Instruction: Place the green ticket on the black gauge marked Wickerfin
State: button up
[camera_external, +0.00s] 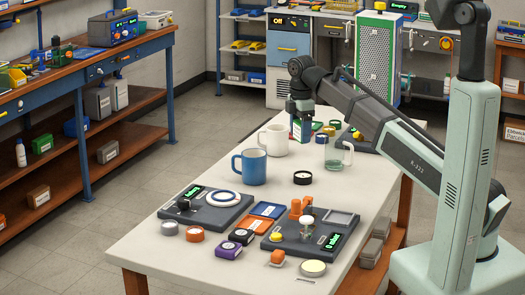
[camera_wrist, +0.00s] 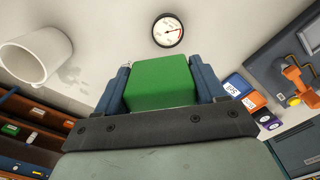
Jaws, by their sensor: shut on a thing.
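My gripper (camera_wrist: 160,85) is shut on a green block-like thing, the green ticket (camera_wrist: 160,82), which sits between the two blue fingers in the wrist view. In the external view the ticket (camera_external: 296,130) shows partly under my gripper (camera_external: 301,122), at the far part of the white table beside the white mug. No Wickerfin marking is legible.
A white mug (camera_external: 274,140), a blue mug (camera_external: 250,167) and a glass mug (camera_external: 335,152) stand near the gauge. Two grey panels (camera_external: 205,208) with small parts, blue and orange trays, and small black (camera_external: 241,236) and purple (camera_external: 229,250) labelled pieces fill the near table.

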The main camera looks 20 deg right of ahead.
aim_at(303, 174)
jog(key=shift+s+d+f, duration=0.2)
jog(key=shift+s+d, duration=0.05)
jog(key=shift+s, duration=0.45)
jog(key=shift+s+f, duration=0.15)
jog(key=shift+f, duration=4.8)
jog(key=shift+f, duration=0.15)
jog(key=o, duration=1)
notch_tip(303, 174, up, 12)
jog(key=shift+r, duration=0.2)
